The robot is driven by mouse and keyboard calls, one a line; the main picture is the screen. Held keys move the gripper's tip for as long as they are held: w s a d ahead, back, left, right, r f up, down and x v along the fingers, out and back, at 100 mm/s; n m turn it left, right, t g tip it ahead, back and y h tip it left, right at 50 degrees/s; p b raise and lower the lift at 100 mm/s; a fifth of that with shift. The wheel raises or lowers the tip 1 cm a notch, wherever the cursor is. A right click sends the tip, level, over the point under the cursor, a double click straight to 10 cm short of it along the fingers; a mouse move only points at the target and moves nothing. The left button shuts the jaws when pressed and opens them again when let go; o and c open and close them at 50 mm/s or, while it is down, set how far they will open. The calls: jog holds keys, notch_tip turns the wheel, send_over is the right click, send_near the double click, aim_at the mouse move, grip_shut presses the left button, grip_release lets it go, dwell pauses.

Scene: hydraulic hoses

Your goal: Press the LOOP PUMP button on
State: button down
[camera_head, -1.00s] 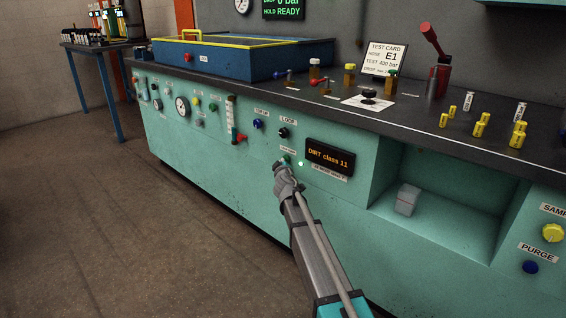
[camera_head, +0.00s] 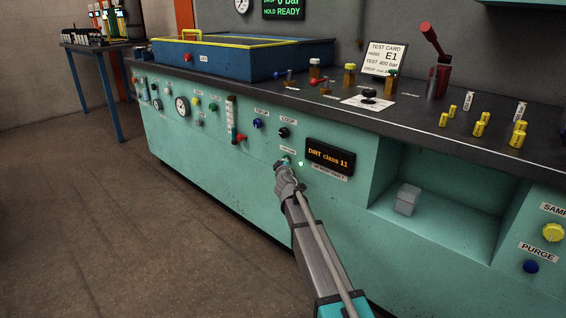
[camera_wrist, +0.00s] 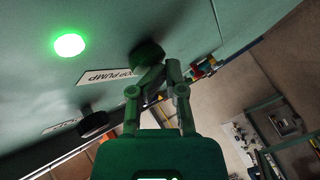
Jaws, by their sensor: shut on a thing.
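The LOOP PUMP button is a dark round knob (camera_wrist: 147,52) on the teal panel, beside its white label (camera_wrist: 108,76) in the wrist view. The exact contact is partly hidden by the fingers. In the head view my gripper (camera_head: 284,164) reaches the panel just left of the lamp and hides most of the button.
The dirt class display (camera_head: 330,157) is just right of the lamp. A black LOOP knob (camera_head: 284,132) and a blue knob (camera_head: 258,123) sit above. An open recess with a grey box (camera_head: 407,199) is further right. The floor to the left is clear.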

jog(key=shift+s+d+f, duration=0.1)
jog(key=shift+d, duration=0.1)
jog(key=s+a, duration=0.4)
jog(key=shift+s, duration=0.35)
dwell(0.5)
jog(key=shift+d, duration=0.15)
